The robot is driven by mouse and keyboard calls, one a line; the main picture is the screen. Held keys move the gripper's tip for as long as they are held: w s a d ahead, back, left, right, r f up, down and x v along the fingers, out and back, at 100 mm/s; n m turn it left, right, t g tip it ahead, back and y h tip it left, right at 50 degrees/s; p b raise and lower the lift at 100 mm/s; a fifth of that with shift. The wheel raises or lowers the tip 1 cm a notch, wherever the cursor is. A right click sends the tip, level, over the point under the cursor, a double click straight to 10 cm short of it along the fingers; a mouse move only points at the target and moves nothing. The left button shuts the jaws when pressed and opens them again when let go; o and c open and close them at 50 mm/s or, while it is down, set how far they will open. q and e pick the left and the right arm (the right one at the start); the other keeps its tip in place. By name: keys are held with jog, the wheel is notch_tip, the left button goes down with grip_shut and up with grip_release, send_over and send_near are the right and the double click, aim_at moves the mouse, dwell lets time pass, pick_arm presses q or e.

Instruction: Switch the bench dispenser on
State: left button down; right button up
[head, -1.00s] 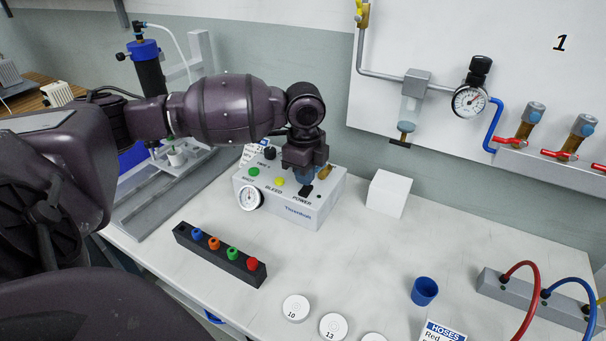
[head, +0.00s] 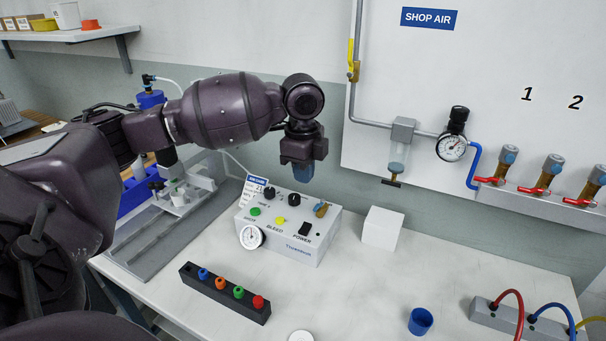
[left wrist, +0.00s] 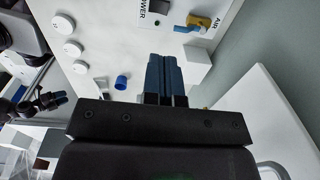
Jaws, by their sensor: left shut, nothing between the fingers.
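The bench dispenser (head: 285,240) is a white box on the bench with a gauge, knobs, green and yellow buttons and a black switch (head: 305,229) marked POWER. In the left wrist view the switch (left wrist: 158,7) sits at the top edge, partly cut off, with a small green spot by it. A brass and blue air valve (left wrist: 197,23) is beside it. My left gripper (head: 302,178) is shut and empty, above the back of the dispenser and apart from it. Its blue fingers (left wrist: 165,75) show side by side. What seems my right gripper (left wrist: 48,101) is small and dark at the left.
A white block (head: 382,229) stands right of the dispenser. A black rack (head: 225,295) with coloured fittings lies in front of it. A blue cup (head: 420,321) and a hose manifold (head: 510,315) are farther right. Shop-air piping is on the wall panel behind.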

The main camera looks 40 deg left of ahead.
jog(key=shift+c, duration=0.3)
